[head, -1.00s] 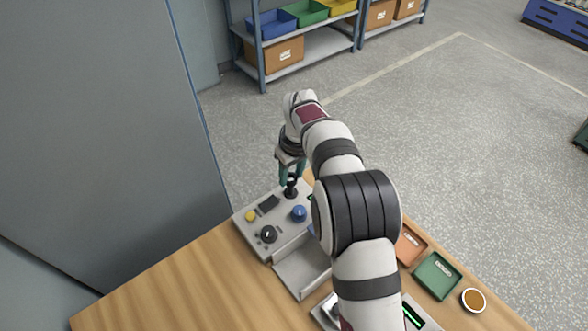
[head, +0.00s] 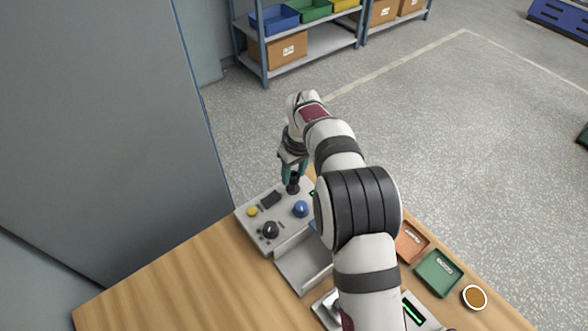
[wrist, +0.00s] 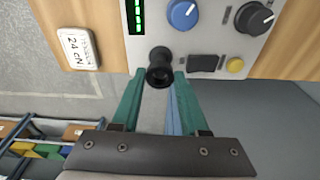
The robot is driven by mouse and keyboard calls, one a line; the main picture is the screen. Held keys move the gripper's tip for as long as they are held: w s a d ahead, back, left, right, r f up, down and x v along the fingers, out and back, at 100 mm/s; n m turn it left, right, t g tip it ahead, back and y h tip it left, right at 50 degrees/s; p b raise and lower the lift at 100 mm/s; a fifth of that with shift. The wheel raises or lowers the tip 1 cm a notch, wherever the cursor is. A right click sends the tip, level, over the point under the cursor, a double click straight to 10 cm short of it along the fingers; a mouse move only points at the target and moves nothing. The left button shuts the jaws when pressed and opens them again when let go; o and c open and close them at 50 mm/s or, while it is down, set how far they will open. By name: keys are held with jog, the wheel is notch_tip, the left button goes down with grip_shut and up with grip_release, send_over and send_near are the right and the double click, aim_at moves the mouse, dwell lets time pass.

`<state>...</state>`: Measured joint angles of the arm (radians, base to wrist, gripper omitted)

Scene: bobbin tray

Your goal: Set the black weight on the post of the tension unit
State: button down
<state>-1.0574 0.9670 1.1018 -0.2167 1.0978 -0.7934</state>
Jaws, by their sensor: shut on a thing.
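The black weight (wrist: 160,68) is round with a ring-like top, and sits between the teal fingertips of my gripper (wrist: 157,77) in the wrist view. In the head view my gripper (head: 292,178) points down with the weight (head: 293,187) at its tips, at the far edge of the tension unit (head: 257,224). The grey panel of the unit (wrist: 205,40) also shows in the wrist view. The post is not visible; the weight and fingers cover that spot. I cannot tell whether the weight touches the post or the panel.
Near the weight are a blue knob (wrist: 183,14), a black switch (wrist: 203,62), a yellow button (wrist: 235,65) and a black dial (wrist: 254,18). A white label plate (wrist: 78,48) lies beside the unit. Orange (head: 410,242) and green (head: 437,272) trays stand right of my arm.

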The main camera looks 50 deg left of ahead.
aim_at(294, 180)
jog(key=shift+f, duration=1.75)
jog(key=shift+c, duration=1.7)
grip_release()
